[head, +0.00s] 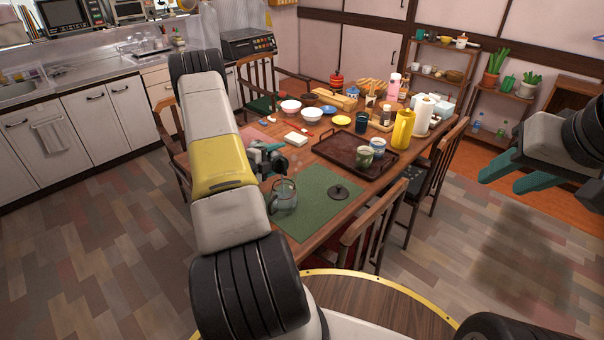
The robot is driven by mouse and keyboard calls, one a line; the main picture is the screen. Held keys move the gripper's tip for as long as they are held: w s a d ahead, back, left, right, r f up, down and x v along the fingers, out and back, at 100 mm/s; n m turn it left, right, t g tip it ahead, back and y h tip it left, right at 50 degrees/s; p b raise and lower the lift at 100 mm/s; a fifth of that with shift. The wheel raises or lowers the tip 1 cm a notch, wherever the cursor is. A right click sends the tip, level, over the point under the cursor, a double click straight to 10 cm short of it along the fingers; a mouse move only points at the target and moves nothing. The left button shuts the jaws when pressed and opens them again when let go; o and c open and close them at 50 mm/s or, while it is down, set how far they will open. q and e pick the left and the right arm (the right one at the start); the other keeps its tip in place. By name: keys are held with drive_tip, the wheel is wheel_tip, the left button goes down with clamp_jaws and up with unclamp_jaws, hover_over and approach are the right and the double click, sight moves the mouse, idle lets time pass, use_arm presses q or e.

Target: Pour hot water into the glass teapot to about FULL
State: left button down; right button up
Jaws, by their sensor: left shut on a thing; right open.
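The glass teapot (283,197) stands without its lid on a green mat (318,212) at the table's near left. A dark round lid with a knob (338,192) lies on the mat to its right. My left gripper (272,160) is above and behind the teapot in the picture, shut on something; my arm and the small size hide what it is. A yellow jug (403,130) stands upright at the tray's right side. My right gripper (508,178) is open and empty, in the air to the right of the table. The water level in the teapot cannot be made out.
A dark tray (346,153) holds a green cup (365,157) and a blue-white cup (378,148). Bowls, bottles and a paper roll (424,112) crowd the table's back. Chairs (372,225) stand around it. The mat's front right is clear.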

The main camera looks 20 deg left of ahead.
use_arm(q)
drive_tip(key=shift+d+r, duration=0.15)
drive_tip(key=shift+r, duration=0.05)
idle(1.1)
drive_tip(key=shift+s+d+f+m+t+p, duration=0.15)
drive_tip(key=shift+f+m+t+p, duration=0.2)
drive_tip(key=shift+m+p, duration=0.4)
idle(3.1)
drive_tip(key=shift+r, duration=0.15)
